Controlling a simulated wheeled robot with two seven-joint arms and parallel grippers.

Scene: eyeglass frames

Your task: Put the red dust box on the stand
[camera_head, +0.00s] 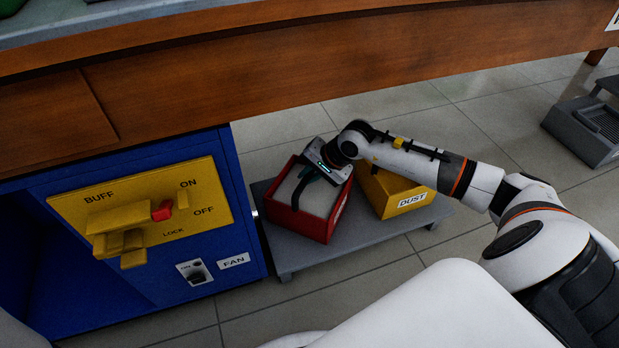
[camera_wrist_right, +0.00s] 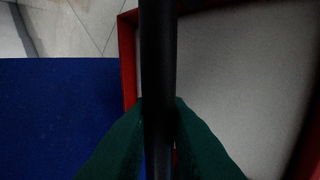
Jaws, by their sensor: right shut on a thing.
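The red dust box (camera_head: 316,229) is open-topped, with a pale grey inside and a black handle (camera_head: 297,192). It is at the left part of the low grey stand (camera_head: 345,252); I cannot tell whether it rests on it or hangs just above. My right gripper (camera_head: 306,177) reaches down over the box and is shut on the handle. In the right wrist view the black handle (camera_wrist_right: 158,60) runs between the dark green fingers, with the red wall (camera_wrist_right: 127,60) beside it. My left gripper is not in view.
A yellow box (camera_head: 395,190) labelled DUST sits on the stand's right part, close beside the red box. The blue machine cabinet (camera_head: 235,290) with a yellow switch panel (camera_head: 140,210) stands immediately left. A wooden bench edge (camera_head: 250,65) runs above.

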